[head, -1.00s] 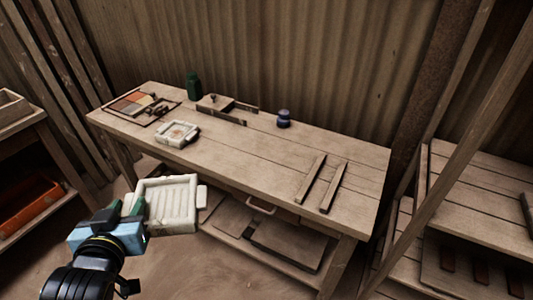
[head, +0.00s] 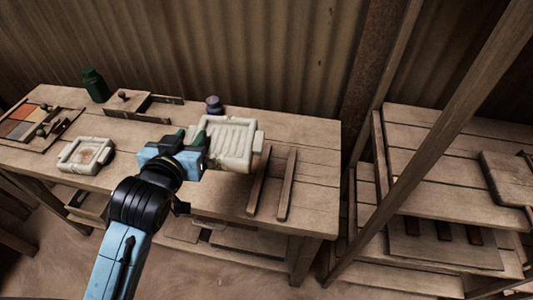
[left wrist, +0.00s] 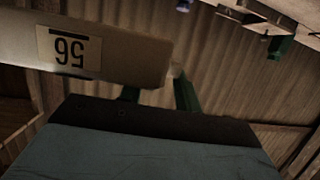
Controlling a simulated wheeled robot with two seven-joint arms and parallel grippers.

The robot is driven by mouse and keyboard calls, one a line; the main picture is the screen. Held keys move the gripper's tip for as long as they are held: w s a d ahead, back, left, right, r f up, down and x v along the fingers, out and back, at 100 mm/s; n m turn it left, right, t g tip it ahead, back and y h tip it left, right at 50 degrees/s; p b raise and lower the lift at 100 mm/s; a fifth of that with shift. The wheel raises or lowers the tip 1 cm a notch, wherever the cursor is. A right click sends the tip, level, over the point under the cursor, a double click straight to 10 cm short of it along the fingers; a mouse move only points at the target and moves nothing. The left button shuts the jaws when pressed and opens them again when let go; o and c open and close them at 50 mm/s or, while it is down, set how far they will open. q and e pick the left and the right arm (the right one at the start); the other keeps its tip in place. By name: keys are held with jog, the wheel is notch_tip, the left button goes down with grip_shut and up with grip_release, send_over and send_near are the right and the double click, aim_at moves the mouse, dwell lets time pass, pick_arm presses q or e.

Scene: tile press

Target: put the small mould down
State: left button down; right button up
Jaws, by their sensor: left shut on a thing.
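My left gripper (head: 196,142) is shut on a white, ribbed, tray-like mould (head: 231,144) with a lug at its side. The mould is held over the right part of the workbench (head: 310,135), just behind and partly over two dark wooden strips (head: 259,180) (head: 287,184). Whether it touches anything below cannot be told. In the left wrist view the mould's pale side (left wrist: 120,60) carries a label with upside-down digits, apparently 56. A second white mould (head: 86,155), with a reddish-brown patch inside, lies on the bench at left. My right gripper is not in view.
A purple-blue jar (head: 213,105) stands behind the held mould. A wooden frame (head: 140,104), a green bottle (head: 95,85) and a tray of coloured pieces (head: 30,124) are further left. A slanting post (head: 430,140) and shelves (head: 450,155) stand to the right.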

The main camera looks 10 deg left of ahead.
pick_arm(q)
jog(key=shift+m+h, duration=0.3)
jog(key=shift+h, duration=0.1)
jog(key=w+f, duration=0.1)
jog(key=w, duration=0.1)
jog(key=w+f, duration=0.1)
jog(key=f, duration=0.1)
jog(key=shift+w+a+f, duration=0.1)
jog(key=shift+w+f, duration=0.1)
jog(key=shift+w, duration=0.2)
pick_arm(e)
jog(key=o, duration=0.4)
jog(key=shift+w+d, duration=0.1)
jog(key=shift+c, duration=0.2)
pick_arm(q)
jog(key=w+a+f, duration=0.1)
jog(key=f, duration=0.2)
jog(key=w+a+f, duration=0.1)
jog(key=f, duration=0.3)
jog(key=w+a+f+b, duration=0.1)
jog(key=f, duration=0.2)
jog(key=shift+w+a+f, duration=0.1)
jog(key=shift+w+f, duration=0.25)
jog(key=shift+f+b, duration=0.6)
jog(key=shift+f, duration=1.7)
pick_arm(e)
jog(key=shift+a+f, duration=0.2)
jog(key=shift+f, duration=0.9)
